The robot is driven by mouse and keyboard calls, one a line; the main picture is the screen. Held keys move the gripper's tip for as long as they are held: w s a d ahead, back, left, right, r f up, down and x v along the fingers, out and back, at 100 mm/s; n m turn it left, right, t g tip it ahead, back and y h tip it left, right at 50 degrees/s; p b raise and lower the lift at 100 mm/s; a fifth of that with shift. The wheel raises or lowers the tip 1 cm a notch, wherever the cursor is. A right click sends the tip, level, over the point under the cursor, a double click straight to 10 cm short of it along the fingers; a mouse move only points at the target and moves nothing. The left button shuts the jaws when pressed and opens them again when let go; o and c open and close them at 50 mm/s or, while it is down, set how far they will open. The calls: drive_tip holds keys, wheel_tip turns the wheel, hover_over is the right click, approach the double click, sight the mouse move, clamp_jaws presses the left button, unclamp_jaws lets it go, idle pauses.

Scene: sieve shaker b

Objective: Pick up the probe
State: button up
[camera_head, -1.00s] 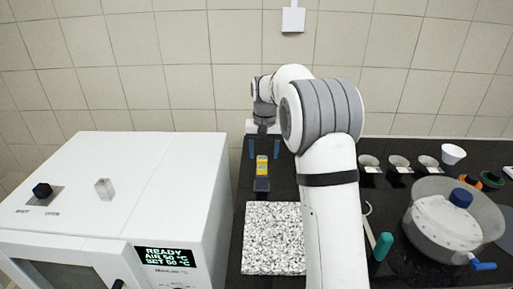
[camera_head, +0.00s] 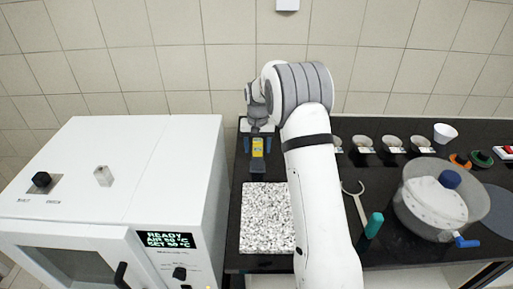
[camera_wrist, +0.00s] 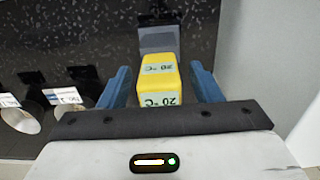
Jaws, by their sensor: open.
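The probe is a yellow block (camera_head: 257,147) with pale labels reading 20 °C, near the back of the dark bench. It also shows in the wrist view (camera_wrist: 163,82). A dark grey block (camera_head: 257,167) adjoins its near end; I cannot tell whether it is part of the probe or a stand. My gripper (camera_head: 258,151) is open, with one blue finger on each side of the probe. In the wrist view, gaps show between the probe and both fingers of my gripper (camera_wrist: 162,84).
A white oven-like cabinet (camera_head: 150,150) stands close on the left. A speckled slab (camera_head: 267,215) lies in front of the probe. Several small pans (camera_head: 392,143), a grey-white round vessel (camera_head: 432,200), a wrench-like tool (camera_head: 357,195) and a teal-handled tool (camera_head: 374,224) are to the right.

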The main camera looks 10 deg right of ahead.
drive_tip(key=c, duration=1.1)
drive_tip(key=shift+r, duration=0.1)
